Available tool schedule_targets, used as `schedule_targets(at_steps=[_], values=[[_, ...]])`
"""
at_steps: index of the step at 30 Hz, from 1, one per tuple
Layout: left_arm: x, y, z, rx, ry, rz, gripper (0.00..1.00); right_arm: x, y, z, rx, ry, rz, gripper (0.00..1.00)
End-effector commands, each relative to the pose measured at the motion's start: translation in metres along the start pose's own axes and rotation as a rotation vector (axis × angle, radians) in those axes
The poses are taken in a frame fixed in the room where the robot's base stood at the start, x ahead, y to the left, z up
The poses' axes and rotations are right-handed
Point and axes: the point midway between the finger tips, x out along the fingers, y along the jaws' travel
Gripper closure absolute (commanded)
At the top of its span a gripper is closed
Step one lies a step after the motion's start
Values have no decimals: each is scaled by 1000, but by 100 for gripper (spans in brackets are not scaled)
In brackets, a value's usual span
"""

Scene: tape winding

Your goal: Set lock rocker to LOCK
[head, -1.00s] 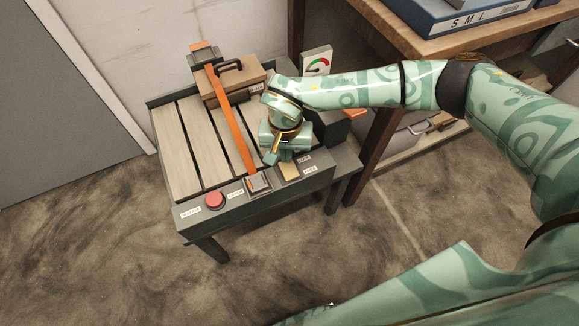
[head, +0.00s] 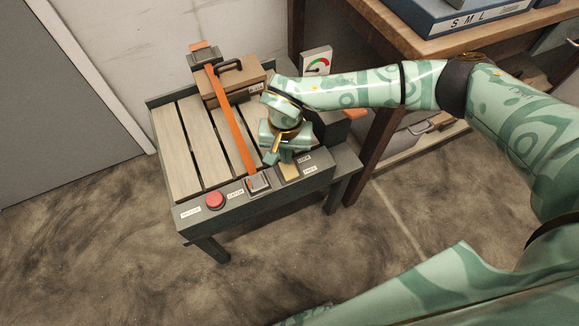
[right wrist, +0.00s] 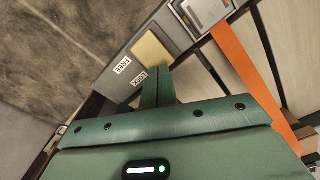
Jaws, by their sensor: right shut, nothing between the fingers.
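The lock rocker (head: 289,172) is a tan-yellow plate on the dark front panel of the bench, and it also shows in the right wrist view (right wrist: 150,47). Beside it are the LOCK label (right wrist: 137,77) and the FREE label (right wrist: 122,64). My right gripper (head: 280,158) is shut and empty, pointing down at the rocker's LOCK end. In the right wrist view its closed fingers (right wrist: 157,82) cover that end. I cannot tell whether they touch it or which way the rocker tilts. My left gripper is out of view.
A red button (head: 215,200) and a grey latch (head: 258,183) lie left of the rocker on the same panel. An orange strap (head: 233,125) runs over the slatted bench and a brown case (head: 235,82). A gauge (head: 317,63) stands behind, and a wooden table (head: 440,40) is at right.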

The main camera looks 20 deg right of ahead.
Motion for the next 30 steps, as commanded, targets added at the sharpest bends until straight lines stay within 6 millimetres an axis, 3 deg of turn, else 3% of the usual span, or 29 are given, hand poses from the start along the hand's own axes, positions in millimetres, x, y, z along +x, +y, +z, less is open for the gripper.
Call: schedule_targets(at_steps=[30], values=[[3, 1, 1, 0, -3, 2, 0, 8, 0, 0, 0, 0, 0, 100]])
